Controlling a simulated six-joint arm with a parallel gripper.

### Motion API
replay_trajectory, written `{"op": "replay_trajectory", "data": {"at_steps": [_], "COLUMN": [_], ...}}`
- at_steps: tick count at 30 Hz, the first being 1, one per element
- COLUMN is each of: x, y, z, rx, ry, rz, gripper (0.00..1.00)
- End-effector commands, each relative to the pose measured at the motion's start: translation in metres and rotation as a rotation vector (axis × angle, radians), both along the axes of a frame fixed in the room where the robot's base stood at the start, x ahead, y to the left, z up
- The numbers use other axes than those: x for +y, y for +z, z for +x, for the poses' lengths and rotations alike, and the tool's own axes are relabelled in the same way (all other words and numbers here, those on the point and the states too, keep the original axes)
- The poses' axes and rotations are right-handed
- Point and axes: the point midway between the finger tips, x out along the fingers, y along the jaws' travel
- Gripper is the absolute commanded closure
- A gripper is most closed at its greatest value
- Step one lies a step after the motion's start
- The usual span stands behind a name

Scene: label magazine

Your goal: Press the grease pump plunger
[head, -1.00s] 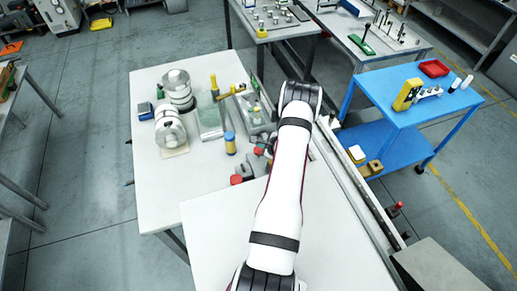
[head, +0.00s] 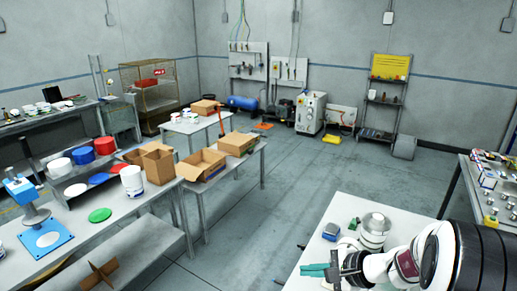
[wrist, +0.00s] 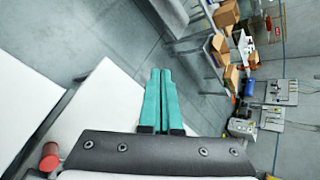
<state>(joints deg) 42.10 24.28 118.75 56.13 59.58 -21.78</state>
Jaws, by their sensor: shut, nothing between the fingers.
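My gripper (head: 316,271) is at the bottom right of the head view, with its teal fingers together and nothing between them. In the wrist view the shut fingers (wrist: 160,74) point out over a white table edge and the floor, touching nothing. I cannot pick out the grease pump or its plunger for certain. A blue-headed device with a grey column (head: 20,190) stands on a blue base at the far left of the head view, well away from my gripper; I cannot tell whether it is the pump. A red cylinder (wrist: 50,158) shows at the wrist view's lower left.
Cardboard boxes (head: 202,165) and colored lids (head: 100,215) are on the left benches. Open floor (head: 270,215) lies between.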

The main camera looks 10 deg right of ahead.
Motion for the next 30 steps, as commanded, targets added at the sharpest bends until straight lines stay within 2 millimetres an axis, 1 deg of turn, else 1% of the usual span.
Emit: {"op": "replay_trajectory", "data": {"at_steps": [1, 2, 3, 5, 6, 7, 9, 10, 12, 15, 17, 27, 29, 30], "x": [0.048, 0.075, 0.11, 0.152, 0.172, 0.182, 0.189, 0.187, 0.18, 0.172, 0.169, 0.169, 0.168, 0.164], "y": [0.021, 0.031, 0.042, 0.053, 0.057, 0.058, 0.056, 0.055, 0.052, 0.049, 0.048, 0.048, 0.049, 0.05], "z": [-0.014, -0.028, -0.053, -0.098, -0.132, -0.157, -0.209, -0.225, -0.251, -0.268, -0.27, -0.269, -0.264, -0.256], "rx": [0.013, 0.032, 0.06, 0.111, 0.147, 0.175, 0.231, 0.25, 0.281, 0.302, 0.307, 0.306, 0.304, 0.302], "ry": [0.151, 0.246, 0.374, 0.564, 0.681, 0.763, 0.913, 0.958, 1.028, 1.068, 1.074, 1.072, 1.067, 1.06], "rz": [-0.038, -0.064, -0.104, -0.186, -0.251, -0.307, -0.441, -0.494, -0.592, -0.667, -0.68, -0.68, -0.68, -0.68], "gripper": [1.0, 1.0, 1.0, 1.0, 1.0, 1.0, 1.0, 1.0, 1.0, 1.0, 1.0, 1.0, 1.0, 1.0]}}
